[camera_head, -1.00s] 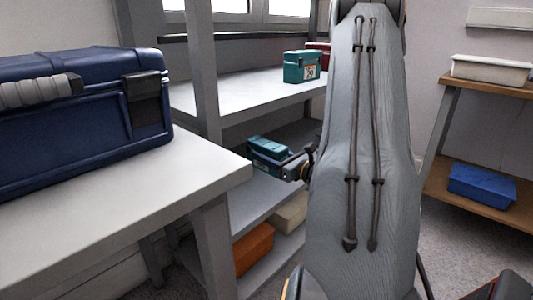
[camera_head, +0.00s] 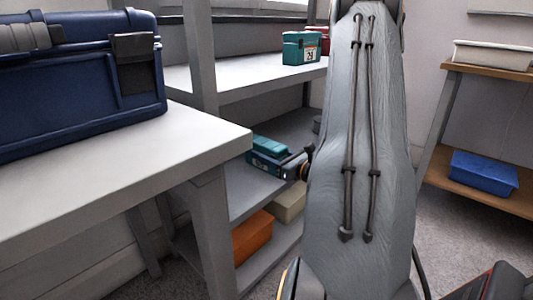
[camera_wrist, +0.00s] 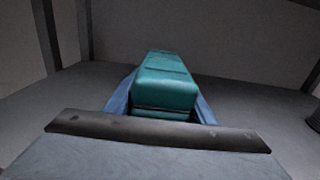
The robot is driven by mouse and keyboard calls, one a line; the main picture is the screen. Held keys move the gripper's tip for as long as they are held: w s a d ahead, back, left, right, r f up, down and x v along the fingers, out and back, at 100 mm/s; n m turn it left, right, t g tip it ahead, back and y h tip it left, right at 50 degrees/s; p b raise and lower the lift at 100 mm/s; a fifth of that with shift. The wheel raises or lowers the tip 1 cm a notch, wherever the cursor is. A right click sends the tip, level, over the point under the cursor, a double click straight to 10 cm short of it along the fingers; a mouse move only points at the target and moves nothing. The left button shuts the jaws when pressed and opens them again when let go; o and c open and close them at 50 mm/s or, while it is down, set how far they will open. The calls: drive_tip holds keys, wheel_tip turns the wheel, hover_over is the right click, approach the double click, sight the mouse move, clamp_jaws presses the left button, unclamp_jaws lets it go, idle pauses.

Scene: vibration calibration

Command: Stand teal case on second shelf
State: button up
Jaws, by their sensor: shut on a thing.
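My gripper (camera_head: 283,165) reaches into the grey shelf unit from the right and is shut on a teal case (camera_head: 268,145). In the wrist view the teal case (camera_wrist: 165,85) sits between the two blue fingers (camera_wrist: 162,108). The case is over the middle shelf (camera_head: 240,194), below the top shelf (camera_head: 235,88). I cannot tell whether its underside touches the shelf. Part of the case is hidden by my gripper.
Another teal case (camera_head: 300,48) with a white label stands on the top shelf, with a red case (camera_head: 324,40) behind it. Orange (camera_head: 252,237) and beige (camera_head: 290,203) boxes lie below. A table (camera_head: 190,140) with a blue toolbox (camera_head: 80,90) is at left. A wooden rack (camera_head: 490,195) is at right.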

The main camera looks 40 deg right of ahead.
drive_tip(key=shift+f+b, duration=0.3)
drive_tip(key=shift+f, duration=0.25)
drive_tip(key=o, duration=1.6)
drive_tip(key=shift+o, duration=0.2)
drive_tip(key=s+p, duration=0.1)
drive_tip(key=s, duration=0.4)
drive_tip(key=s+d+p, duration=0.1)
drive_tip(key=s, duration=0.1)
drive_tip(key=shift+s+p, duration=0.3)
drive_tip(key=shift+s, duration=0.05)
